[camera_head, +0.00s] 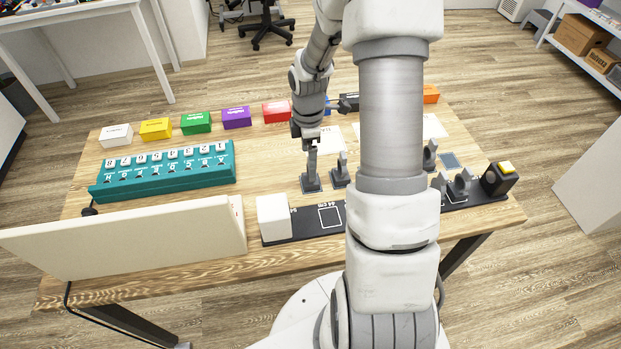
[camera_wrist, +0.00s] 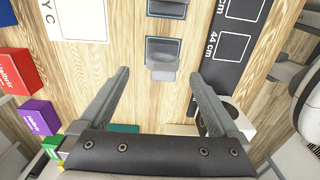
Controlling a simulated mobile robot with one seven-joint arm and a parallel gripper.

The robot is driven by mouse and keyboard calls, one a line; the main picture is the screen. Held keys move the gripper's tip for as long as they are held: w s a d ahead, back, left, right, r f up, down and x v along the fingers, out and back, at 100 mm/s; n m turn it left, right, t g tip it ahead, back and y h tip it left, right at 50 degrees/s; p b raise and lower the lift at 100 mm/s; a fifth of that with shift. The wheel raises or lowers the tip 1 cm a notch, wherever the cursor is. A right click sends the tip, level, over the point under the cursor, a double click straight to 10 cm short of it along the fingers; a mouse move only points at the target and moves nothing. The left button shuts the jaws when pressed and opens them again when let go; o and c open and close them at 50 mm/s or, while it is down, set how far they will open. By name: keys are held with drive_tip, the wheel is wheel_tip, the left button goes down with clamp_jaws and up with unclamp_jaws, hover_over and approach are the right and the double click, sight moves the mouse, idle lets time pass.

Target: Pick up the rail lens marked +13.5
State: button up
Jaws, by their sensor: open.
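Several small grey lens holders on dark square bases stand on the wooden table (camera_head: 270,150). One lens holder (camera_head: 311,183) is directly below my gripper (camera_head: 311,148); another lens holder (camera_head: 341,176) stands just right of it. In the wrist view, my gripper (camera_wrist: 159,74) is open and empty, its fingers spread wide. A grey lens holder (camera_wrist: 162,60) lies in line with the gap, near the fingertip level, untouched as far as I can see. A second one (camera_wrist: 168,8) is partly cut off at the top edge. No +13.5 marking is readable on any of them.
The black rail (camera_head: 330,218) with distance marks runs along the front edge, with a white block (camera_head: 273,216) at its left end. A teal letter rack (camera_head: 165,172), white panel (camera_head: 130,240) and coloured boxes (camera_head: 236,118) stand left and behind. My arm hides the table's middle right.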

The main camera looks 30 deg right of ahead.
sight(309, 184)
drive_tip(key=shift+s+d+f+b, duration=0.1)
drive_tip(key=shift+s+f+b, duration=0.1)
drive_tip(key=shift+f, duration=1.2)
drive_tip(key=shift+s+d+f+b, duration=0.1)
drive_tip(key=shift+f+b, duration=0.05)
drive_tip(key=shift+f, duration=1.2)
clamp_jaws()
